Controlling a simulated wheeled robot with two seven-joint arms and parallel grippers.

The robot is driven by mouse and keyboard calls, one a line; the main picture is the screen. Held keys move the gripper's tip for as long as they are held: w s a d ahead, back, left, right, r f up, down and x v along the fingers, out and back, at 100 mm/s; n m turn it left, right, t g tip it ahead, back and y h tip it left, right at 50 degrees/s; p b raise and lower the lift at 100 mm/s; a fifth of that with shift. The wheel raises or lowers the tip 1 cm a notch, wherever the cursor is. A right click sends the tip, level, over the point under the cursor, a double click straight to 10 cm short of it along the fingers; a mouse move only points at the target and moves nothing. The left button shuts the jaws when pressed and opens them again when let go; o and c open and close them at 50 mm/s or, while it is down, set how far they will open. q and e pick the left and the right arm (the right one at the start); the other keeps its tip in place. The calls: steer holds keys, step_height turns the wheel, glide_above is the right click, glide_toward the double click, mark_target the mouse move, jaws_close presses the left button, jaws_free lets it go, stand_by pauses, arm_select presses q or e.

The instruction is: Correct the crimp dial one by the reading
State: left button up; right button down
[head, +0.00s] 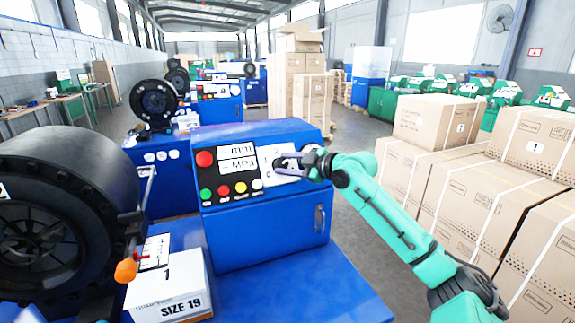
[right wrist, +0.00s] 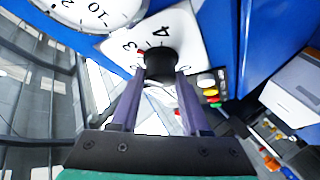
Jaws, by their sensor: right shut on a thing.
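The crimp dial's white plate (right wrist: 187,40) shows the figures 3 and 4 in the right wrist view, with a small red mark close to the 3. Its black knob (right wrist: 160,64) sits between the fingertips of my right gripper (right wrist: 163,76), which is shut on it. In the head view the dial plate (head: 267,158) is on the front of the blue control box (head: 265,225), partly covered by my right gripper (head: 290,164). The display panel (head: 238,158) beside it shows mm and MPa lines; their values are not readable. My left gripper is not in view.
A white SIZE 19 box (head: 168,292) stands left of the control box, by the large black crimper head (head: 60,205) and an orange-tipped handle (head: 126,270). Cardboard boxes (head: 455,190) are stacked at right. A round gauge (right wrist: 85,12) lies beside the dial.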

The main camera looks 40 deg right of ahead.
steer(key=c, duration=0.6)
jaws_free()
steer(key=shift+o, duration=1.2)
steer(key=shift+w+f, duration=0.1)
steer(key=shift+w, duration=0.05)
steer(key=shift+w+f, duration=0.1)
steer(key=shift+w, duration=0.05)
steer(key=shift+s+d+b, duration=0.1)
steer(key=shift+s+b, duration=0.3)
steer(key=shift+s, duration=0.2)
steer(key=b+v, duration=0.5)
steer(key=v, duration=0.8)
steer(key=shift+s+d+r, duration=0.15)
steer(key=shift+d+r, duration=0.05)
steer(key=shift+r, duration=0.05)
